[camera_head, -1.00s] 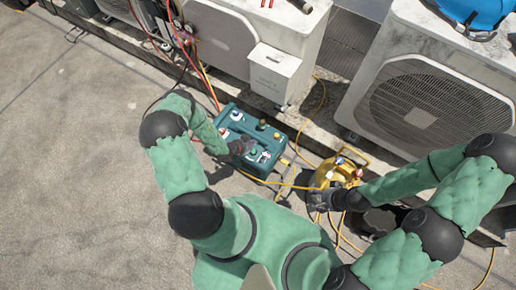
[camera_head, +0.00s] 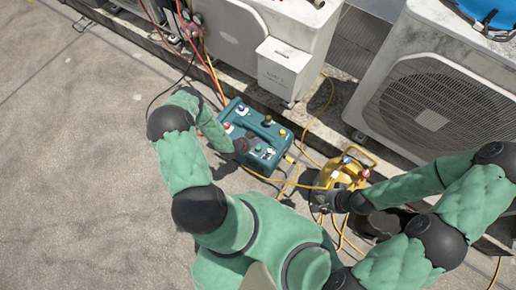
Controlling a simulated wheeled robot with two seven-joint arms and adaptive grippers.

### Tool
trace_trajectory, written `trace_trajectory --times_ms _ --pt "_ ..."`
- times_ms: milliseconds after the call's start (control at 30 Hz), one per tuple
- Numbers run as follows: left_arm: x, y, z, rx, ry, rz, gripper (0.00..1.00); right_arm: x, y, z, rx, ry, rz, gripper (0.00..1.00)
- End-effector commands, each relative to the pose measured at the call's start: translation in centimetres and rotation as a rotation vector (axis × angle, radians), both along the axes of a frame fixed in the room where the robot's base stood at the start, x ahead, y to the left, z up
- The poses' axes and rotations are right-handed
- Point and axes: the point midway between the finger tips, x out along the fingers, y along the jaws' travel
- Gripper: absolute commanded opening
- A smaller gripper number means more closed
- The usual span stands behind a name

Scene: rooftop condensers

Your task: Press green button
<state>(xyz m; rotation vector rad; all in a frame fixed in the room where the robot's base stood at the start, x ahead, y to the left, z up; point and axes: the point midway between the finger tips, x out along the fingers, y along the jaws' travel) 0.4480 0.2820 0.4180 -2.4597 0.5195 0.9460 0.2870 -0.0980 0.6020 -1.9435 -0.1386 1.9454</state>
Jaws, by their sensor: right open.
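A teal machine (camera_head: 249,125) with a top handle and several coloured knobs and buttons lies on the ground, centre, in the head view. A small greenish button (camera_head: 258,148) seems to show on its near panel, too small to be sure. My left gripper (camera_head: 243,146) is dark and small, at the near left part of that panel. It hides part of the panel, and I cannot tell its jaw state or whether it touches a button. My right gripper (camera_head: 331,199) is open beside a yellow cylinder (camera_head: 345,175) with coloured valves.
A large white condenser (camera_head: 435,105) stands at the right, another (camera_head: 230,35) at the back. A white box (camera_head: 285,68) sits just behind the teal machine. Yellow and red hoses (camera_head: 210,70) run around the machine. The concrete at the left (camera_head: 70,170) is clear.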

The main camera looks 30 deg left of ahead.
Motion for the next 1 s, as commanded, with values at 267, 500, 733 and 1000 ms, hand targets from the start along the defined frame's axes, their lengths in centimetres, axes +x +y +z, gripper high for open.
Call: trace_trajectory --times_ms 267,500,733,1000 --pt "0.0 0.0 -4.1 0.0 0.0 0.0 0.0 0.0 0.0 -3.5 0.0 0.0 0.0 0.6" --pt "0.0 0.0 -5.3 0.0 0.0 0.0 0.0 0.0 0.0 -4.5 0.0 0.0 0.0 0.6" --pt "0.0 0.0 -5.2 0.001 -0.001 0.0 0.0 0.0 0.0 -4.4 0.0 0.0 0.0 0.6" --pt "0.0 0.0 -5.2 0.001 -0.001 0.0 0.0 0.0 0.0 -4.4 0.0 0.0 0.0 0.6"
